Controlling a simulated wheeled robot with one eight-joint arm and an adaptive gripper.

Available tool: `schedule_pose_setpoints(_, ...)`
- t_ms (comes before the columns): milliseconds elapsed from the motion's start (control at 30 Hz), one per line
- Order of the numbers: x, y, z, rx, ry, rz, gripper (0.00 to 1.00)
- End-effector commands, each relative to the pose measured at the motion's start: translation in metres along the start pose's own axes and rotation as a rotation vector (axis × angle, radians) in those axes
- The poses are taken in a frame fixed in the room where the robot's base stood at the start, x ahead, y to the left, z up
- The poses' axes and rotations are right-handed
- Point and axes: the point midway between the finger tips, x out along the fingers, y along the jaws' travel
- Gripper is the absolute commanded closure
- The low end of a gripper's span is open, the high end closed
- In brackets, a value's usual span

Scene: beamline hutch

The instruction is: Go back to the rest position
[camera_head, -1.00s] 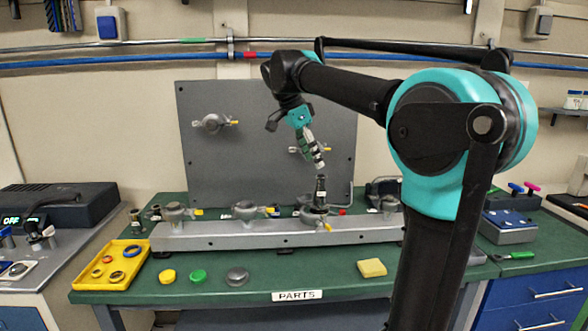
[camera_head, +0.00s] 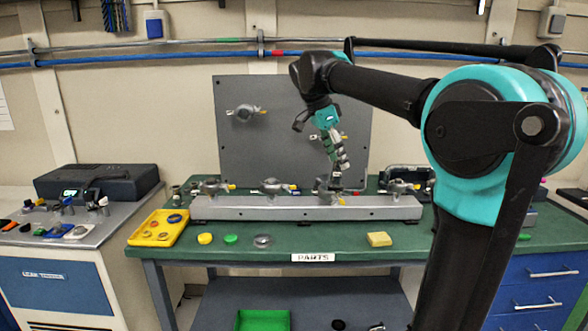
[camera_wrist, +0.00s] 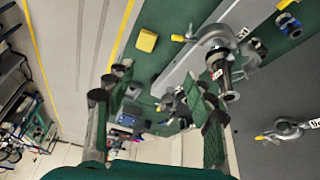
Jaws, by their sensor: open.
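My gripper (camera_head: 340,166) hangs in front of the grey upright panel (camera_head: 236,150), above the long grey rail (camera_head: 290,208) on the green bench. In the wrist view its two fingers (camera_wrist: 157,105) are spread apart with nothing held between them. A dark cylindrical fitting (camera_wrist: 222,72) stands in a clamp on the rail, beside the right finger in that view and apart from it. In the head view the gripper partly hides that clamp. My arm is bent, with its elbow high at the right.
A yellow tray (camera_head: 148,238) with rings, loose caps (camera_head: 205,238) and a yellow block (camera_head: 379,239) lie on the green bench (camera_head: 270,241). A side counter with a dark instrument (camera_head: 98,180) stands left. Blue drawers (camera_head: 540,271) are at right. A green bin (camera_head: 262,321) is below.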

Motion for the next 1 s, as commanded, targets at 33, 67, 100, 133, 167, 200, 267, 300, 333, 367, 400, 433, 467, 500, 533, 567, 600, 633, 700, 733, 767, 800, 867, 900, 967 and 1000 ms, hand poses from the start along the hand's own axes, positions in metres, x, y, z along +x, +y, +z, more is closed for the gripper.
schedule_pose_setpoints(33,0.006,0.001,0.001,-0.014,-0.005,-0.003,0.46)
schedule_pose_setpoints(67,0.01,0.002,0.001,-0.026,-0.008,-0.005,0.46)
schedule_pose_setpoints(100,0.015,0.003,0.002,-0.041,-0.013,-0.008,0.46)
schedule_pose_setpoints(133,0.019,0.004,0.003,-0.053,-0.017,-0.011,0.46)
schedule_pose_setpoints(167,0.023,0.005,0.004,-0.066,-0.022,-0.015,0.46)
schedule_pose_setpoints(200,0.029,0.006,0.005,-0.085,-0.027,-0.019,0.46)
schedule_pose_setpoints(267,0.038,0.009,0.007,-0.116,-0.035,-0.026,0.46)
schedule_pose_setpoints(300,0.046,0.011,0.009,-0.14,-0.041,-0.032,0.46)
schedule_pose_setpoints(333,0.052,0.013,0.01,-0.158,-0.046,-0.037,0.46)
schedule_pose_setpoints(367,0.059,0.014,0.012,-0.177,-0.052,-0.043,0.46)
schedule_pose_setpoints(400,0.068,0.017,0.014,-0.206,-0.058,-0.052,0.46)
schedule_pose_setpoints(433,0.075,0.02,0.015,-0.23,-0.064,-0.058,0.46)
schedule_pose_setpoints(467,0.083,0.023,0.017,-0.253,-0.069,-0.065,0.46)
schedule_pose_setpoints(500,0.094,0.026,0.02,-0.287,-0.077,-0.077,0.46)
schedule_pose_setpoints(533,0.103,0.03,0.022,-0.315,-0.082,-0.086,0.46)
schedule_pose_setpoints(567,0.112,0.034,0.025,-0.344,-0.087,-0.096,0.46)
schedule_pose_setpoints(600,0.126,0.04,0.029,-0.386,-0.095,-0.112,0.46)
schedule_pose_setpoints(633,0.137,0.046,0.031,-0.42,-0.1,-0.125,0.46)
schedule_pose_setpoints(700,0.168,0.062,0.041,-0.514,-0.111,-0.163,0.46)
schedule_pose_setpoints(733,0.182,0.071,0.045,-0.559,-0.115,-0.181,0.46)
schedule_pose_setpoints(767,0.197,0.079,0.051,-0.606,-0.117,-0.203,0.46)
schedule_pose_setpoints(800,0.216,0.092,0.058,-0.668,-0.118,-0.232,0.46)
schedule_pose_setpoints(867,0.244,0.113,0.07,-0.761,-0.113,-0.276,0.46)
schedule_pose_setpoints(900,0.261,0.127,0.078,-0.822,-0.106,-0.305,0.46)
schedule_pose_setpoints(967,0.283,0.148,0.09,-0.906,-0.093,-0.347,0.46)
schedule_pose_setpoints(1000,0.296,0.161,0.098,-0.957,-0.081,-0.374,0.46)
